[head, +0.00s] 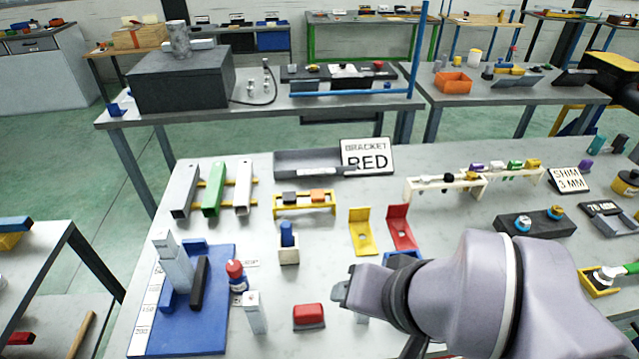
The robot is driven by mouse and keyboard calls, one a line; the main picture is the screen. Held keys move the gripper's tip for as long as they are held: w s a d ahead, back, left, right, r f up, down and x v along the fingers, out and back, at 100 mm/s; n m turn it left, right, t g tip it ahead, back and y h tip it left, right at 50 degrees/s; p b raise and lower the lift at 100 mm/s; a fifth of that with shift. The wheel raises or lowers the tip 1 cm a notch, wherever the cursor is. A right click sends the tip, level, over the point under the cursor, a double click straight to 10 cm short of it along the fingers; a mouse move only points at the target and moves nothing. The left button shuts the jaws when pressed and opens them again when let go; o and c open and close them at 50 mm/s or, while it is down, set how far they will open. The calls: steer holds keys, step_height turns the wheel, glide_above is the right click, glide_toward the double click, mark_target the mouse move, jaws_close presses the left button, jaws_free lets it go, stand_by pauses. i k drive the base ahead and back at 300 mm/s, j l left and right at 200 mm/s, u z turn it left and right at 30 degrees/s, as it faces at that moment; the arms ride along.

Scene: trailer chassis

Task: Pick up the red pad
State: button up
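The red pad (309,313) is a small red block with rounded edges on a dark grey base. It sits near the front middle of the grey table (180,248). My gripper (341,291) is above the table, a little up and to the right of the red pad in the picture, and appears apart from it. The gripper is seen from the side and its fingers overlap, so whether it is open cannot be seen. Nothing shows held in it. My arm hides part of the table at front right.
A small light post (256,314) stands left of the pad. A red-capped bottle (236,275) stands by a blue board (205,335). A yellow bracket (363,235) and a red bracket (401,230) stand behind my gripper. Bare table lies between the pad and the blue peg's block (289,252).

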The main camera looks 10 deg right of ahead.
mark_target(306, 317)
steer(key=i+j+z, duration=0.2)
steer(key=j, duration=1.6)
steer(key=k+l, duration=0.05)
steer(key=k, duration=0.05)
